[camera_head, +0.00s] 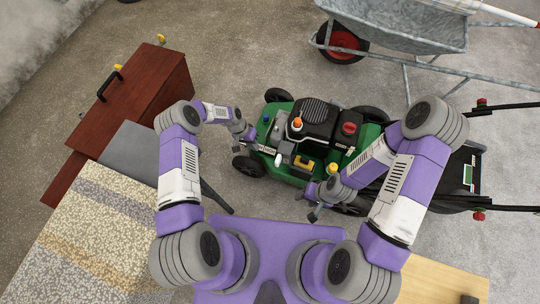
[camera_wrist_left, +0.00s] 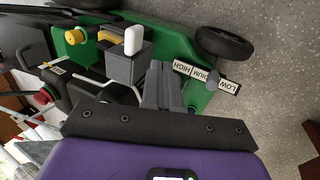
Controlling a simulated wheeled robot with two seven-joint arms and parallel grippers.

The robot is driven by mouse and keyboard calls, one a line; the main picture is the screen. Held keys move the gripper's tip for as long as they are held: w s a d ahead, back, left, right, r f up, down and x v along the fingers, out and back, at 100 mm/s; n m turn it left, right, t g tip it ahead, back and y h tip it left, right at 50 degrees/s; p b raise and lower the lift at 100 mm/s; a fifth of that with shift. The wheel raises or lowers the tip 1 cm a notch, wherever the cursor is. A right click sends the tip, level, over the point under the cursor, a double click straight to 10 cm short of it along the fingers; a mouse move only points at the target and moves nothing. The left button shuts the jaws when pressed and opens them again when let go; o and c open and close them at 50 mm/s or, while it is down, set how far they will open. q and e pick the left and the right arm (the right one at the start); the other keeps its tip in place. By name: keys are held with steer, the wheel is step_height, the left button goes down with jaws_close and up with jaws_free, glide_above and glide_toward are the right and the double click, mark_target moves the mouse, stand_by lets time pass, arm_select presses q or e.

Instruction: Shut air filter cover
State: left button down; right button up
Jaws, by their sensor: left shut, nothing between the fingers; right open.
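A green lawn mower (camera_head: 291,127) with a black engine stands on the floor ahead of me. A small grey box (camera_head: 286,150), which looks like the air filter housing, sits on its near side. In the left wrist view the grey box (camera_wrist_left: 122,68) has a white piece and a yellow part by it. I cannot tell clearly which piece is the cover or how far it is open. My left gripper (camera_head: 250,139) is shut and empty beside the box, at the mower's left edge; its fingers (camera_wrist_left: 160,82) show in the wrist view. My right gripper (camera_head: 314,213) is open, near the mower's front wheel.
A label strip (camera_wrist_left: 206,77) with height markings lies on the green deck beside my left fingers. A wheelbarrow (camera_head: 395,30) stands behind the mower.

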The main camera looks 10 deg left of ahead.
arm_select(q)
steer(key=s+d+f+b, duration=0.1)
steer(key=d+f+b, duration=0.1)
steer(key=d+f, duration=0.5)
steer(key=shift+f+b, duration=0.35)
steer(key=shift+f, duration=0.5)
steer(key=shift+s, duration=0.1)
